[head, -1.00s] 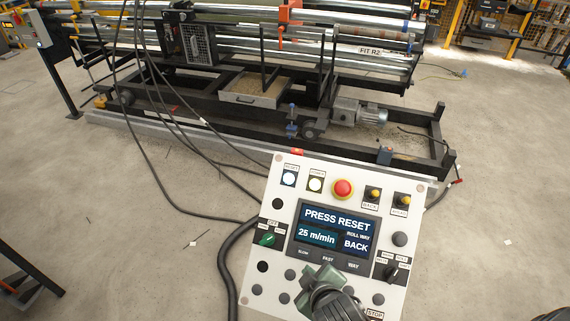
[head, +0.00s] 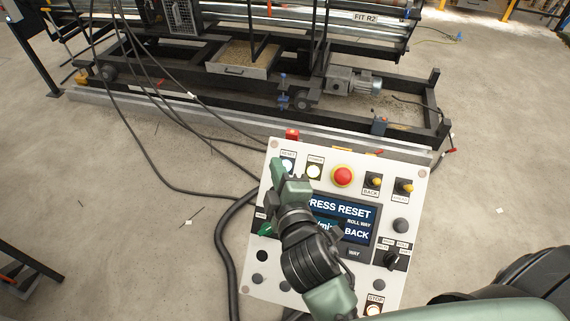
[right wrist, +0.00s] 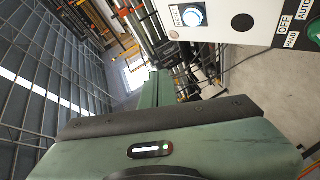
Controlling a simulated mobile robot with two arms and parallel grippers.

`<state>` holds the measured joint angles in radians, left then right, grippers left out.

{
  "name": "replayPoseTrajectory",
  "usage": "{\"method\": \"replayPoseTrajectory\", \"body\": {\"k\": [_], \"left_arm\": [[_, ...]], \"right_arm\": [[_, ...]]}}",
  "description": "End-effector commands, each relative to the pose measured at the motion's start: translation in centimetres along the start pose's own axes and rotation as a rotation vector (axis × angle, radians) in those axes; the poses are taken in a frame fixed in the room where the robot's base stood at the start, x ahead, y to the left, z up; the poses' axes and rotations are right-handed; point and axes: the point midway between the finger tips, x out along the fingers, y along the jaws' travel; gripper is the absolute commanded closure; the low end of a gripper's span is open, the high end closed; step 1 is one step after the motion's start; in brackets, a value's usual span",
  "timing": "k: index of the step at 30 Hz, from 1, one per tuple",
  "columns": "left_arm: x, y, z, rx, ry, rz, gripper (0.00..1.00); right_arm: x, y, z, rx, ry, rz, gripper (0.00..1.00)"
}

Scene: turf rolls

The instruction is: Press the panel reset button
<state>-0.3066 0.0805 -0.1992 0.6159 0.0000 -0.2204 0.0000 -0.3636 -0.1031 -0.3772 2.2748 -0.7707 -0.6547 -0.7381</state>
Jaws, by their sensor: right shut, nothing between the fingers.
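The control panel (head: 412,262) is a white tilted board with a screen (head: 352,211) reading "PRESS RESET". The reset button (head: 287,167) is a lit, bluish-white round button at the panel's top left, under a "RESET" label. It also shows in the right wrist view (right wrist: 193,15), lit and uncovered. My right gripper (head: 278,165) is shut and empty, its tips just beside the button in the head view. In the right wrist view the closed fingers (right wrist: 155,90) point past the button, which lies up and right of them. Contact cannot be told. My left gripper is out of view.
Right of the reset button are a white lit button (head: 314,172), a red emergency stop (head: 342,176) and yellow-tipped switches (head: 374,181). A lit stop button (head: 373,311) is at the bottom. Cables (head: 228,235) run left of the panel. A machine frame (head: 250,105) stands behind.

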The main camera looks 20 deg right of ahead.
Motion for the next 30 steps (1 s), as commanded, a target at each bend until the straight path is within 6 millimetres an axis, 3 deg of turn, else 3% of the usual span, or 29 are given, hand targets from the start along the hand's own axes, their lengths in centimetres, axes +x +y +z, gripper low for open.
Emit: {"method": "replayPoseTrajectory", "body": {"k": [14,21,30], "left_arm": [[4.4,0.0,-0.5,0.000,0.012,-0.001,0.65],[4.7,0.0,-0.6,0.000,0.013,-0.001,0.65],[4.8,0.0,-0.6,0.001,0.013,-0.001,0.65]], "right_arm": [[4.2,-3.4,3.2,-0.001,-0.001,0.001,1.00],[5.7,-4.2,4.2,-0.001,-0.001,-0.001,1.00],[6.0,-4.4,4.4,0.001,-0.001,-0.001,1.00]]}}
